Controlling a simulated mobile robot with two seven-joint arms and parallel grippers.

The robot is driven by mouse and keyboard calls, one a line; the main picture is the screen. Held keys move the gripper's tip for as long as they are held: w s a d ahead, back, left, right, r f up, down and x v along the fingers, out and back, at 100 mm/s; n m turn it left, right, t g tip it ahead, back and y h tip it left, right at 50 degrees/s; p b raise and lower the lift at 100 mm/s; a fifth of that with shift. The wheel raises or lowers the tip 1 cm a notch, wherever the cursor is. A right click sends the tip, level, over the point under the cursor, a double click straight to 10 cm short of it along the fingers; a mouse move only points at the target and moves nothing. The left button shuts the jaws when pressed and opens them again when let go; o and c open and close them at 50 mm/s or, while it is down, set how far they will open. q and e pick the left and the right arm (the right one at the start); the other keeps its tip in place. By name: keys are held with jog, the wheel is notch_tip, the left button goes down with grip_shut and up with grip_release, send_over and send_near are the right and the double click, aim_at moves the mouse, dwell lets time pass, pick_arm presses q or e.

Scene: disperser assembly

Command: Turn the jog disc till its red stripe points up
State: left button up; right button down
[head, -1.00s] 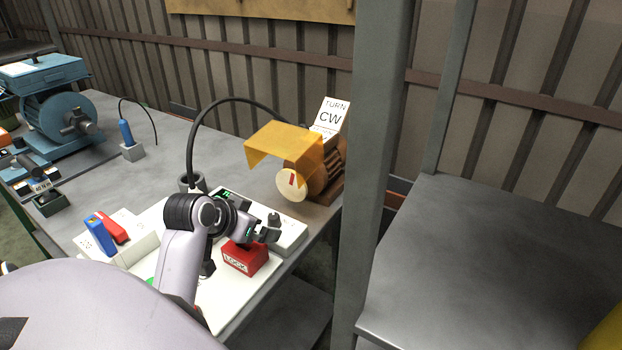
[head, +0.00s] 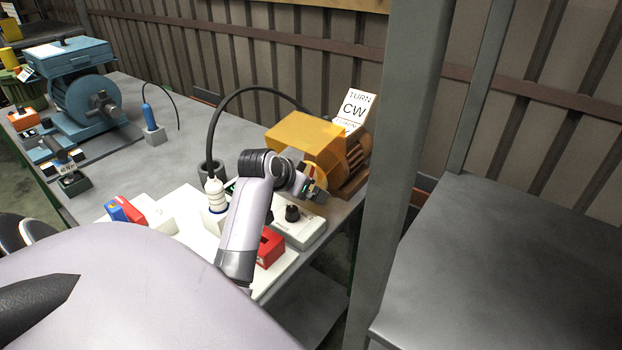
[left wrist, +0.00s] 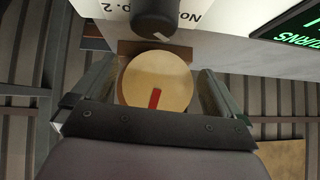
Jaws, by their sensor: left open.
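The pale yellow jog disc (left wrist: 172,73) with a short red stripe (left wrist: 154,98) faces the left wrist camera. In that view the stripe runs from near the disc's centre towards the picture's lower edge, leaning slightly. My left gripper (left wrist: 155,88) is open, with one finger on each side of the disc; whether either touches it I cannot tell. In the head view my left gripper (head: 314,187) is at the front of the brown motor (head: 352,178), and hides most of the disc (head: 320,175) and the stripe. My right gripper is not in view.
An orange cover (head: 305,135) juts over the disc. A "TURN CW" sign (head: 354,110) stands behind it. A grey post (head: 410,130) rises at the right.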

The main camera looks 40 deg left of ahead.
pick_arm(q)
jog(key=w, duration=0.3)
jog(key=shift+a, duration=0.3)
jog(key=shift+w+f, duration=0.25)
jog(key=shift+f, duration=0.2)
jog(key=shift+c, duration=0.3)
jog(key=c, duration=0.5)
jog(key=shift+n+h, duration=0.6)
jog(key=shift+h, duration=0.5)
jog(key=o, duration=0.6)
jog(key=shift+c, duration=0.2)
jog(key=shift+s, duration=0.1)
